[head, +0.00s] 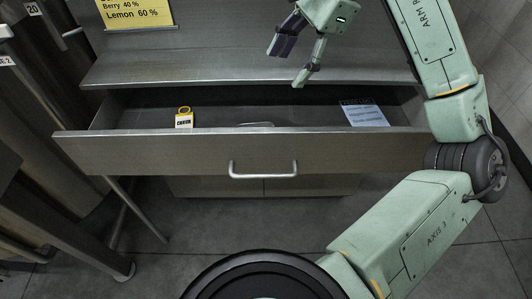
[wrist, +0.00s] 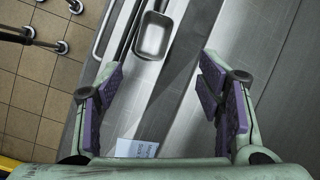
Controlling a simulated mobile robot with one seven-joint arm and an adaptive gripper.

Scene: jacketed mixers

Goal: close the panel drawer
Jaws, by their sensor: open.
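The panel drawer (head: 150,152) is pulled out below a grey metal counter, its front standing well forward of the counter edge. A silver bar handle (head: 263,170) is on the middle of the drawer front; the handle also shows at the upper left of the wrist view (wrist: 106,28). My gripper (head: 291,62) is open and empty, above the counter and behind the drawer front, apart from the handle. In the wrist view, its purple-padded fingers (wrist: 160,88) are spread over the drawer and counter area.
In the drawer lie a yellow-and-white tag (head: 184,118), a printed sheet (head: 364,114) and a small metal tray (wrist: 153,36). The counter (head: 240,66) overhangs the drawer. Dark cylinders and pipes stand at left. The tiled floor in front is partly free.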

